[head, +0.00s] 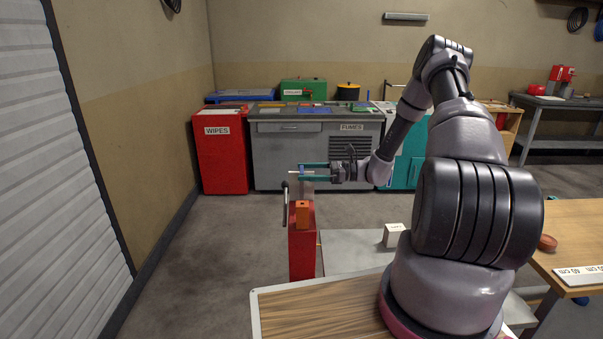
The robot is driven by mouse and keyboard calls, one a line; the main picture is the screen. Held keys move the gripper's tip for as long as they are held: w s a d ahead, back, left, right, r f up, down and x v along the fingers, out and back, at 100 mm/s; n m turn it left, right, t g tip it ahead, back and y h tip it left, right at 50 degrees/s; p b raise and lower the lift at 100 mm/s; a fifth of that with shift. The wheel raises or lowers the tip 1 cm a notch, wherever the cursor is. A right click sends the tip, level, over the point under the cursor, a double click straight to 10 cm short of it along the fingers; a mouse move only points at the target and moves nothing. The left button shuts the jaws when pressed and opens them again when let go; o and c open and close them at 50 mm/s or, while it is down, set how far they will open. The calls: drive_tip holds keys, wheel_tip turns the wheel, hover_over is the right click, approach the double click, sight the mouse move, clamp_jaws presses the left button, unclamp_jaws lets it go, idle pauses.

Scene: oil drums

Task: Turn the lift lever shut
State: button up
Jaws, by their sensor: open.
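A red post (302,255) stands in front of me, left of my arm, with an orange block (302,213) near its top. A dark bar (285,203) with a rounded upper end stands upright along the post's left side; it looks like the lift lever, but I cannot be sure. My gripper (303,172) points left above the post, its teal fingers spread apart. A small blue and pale piece shows between the fingertips; I cannot tell whether it is part of the lever. The fingers do not visibly close on anything.
A pale low platform (350,249) with a white block (393,235) lies right of the post. A grey FUMES cabinet (290,160) and a red WIPES bin (222,165) stand behind. A wooden table (575,225) is at right. Floor at left is clear.

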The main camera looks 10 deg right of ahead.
drive_tip(key=shift+w+a, duration=0.15)
drive_tip(key=shift+a, duration=0.65)
drive_tip(key=c, duration=1.1)
drive_tip(key=shift+c, duration=0.2)
